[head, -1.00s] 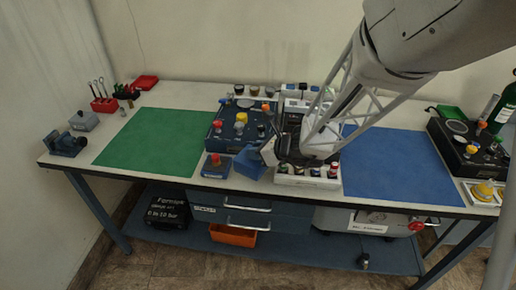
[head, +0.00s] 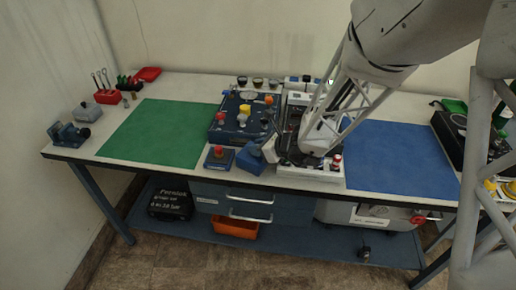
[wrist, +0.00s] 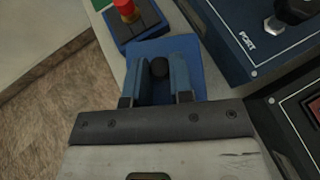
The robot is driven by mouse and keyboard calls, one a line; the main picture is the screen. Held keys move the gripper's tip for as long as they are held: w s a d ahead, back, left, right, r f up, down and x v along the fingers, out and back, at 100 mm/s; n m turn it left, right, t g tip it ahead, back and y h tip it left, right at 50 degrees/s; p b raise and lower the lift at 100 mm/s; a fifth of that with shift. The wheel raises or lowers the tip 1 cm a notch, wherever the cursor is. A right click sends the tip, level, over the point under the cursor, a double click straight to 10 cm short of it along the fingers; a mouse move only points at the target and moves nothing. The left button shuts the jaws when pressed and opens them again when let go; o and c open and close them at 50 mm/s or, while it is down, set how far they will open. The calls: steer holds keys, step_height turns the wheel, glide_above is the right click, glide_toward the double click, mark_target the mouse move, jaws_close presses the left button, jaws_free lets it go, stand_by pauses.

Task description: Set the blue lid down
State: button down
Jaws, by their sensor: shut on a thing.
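The blue lid (head: 250,157) is at the front edge of the bench in the head view, just right of a small blue box with a red knob. It appears tilted there. In the wrist view the lid (wrist: 160,47) lies flat to the camera beneath my fingers, its black knob between them. My gripper (wrist: 158,76) is shut on that knob; it also shows in the head view (head: 267,149). Whether the lid's underside touches the bench cannot be told.
The small blue box with a red knob (head: 218,157) stands close left of the lid. A dark blue panel (head: 229,131) lies behind, and a white tray (head: 310,181) stands to the right. The green mat (head: 155,135) and blue mat (head: 400,160) are clear.

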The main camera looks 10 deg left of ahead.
steer(key=shift+f, duration=0.3)
steer(key=c, duration=1)
jaws_free()
steer(key=shift+r, duration=0.15)
steer(key=v, duration=1.2)
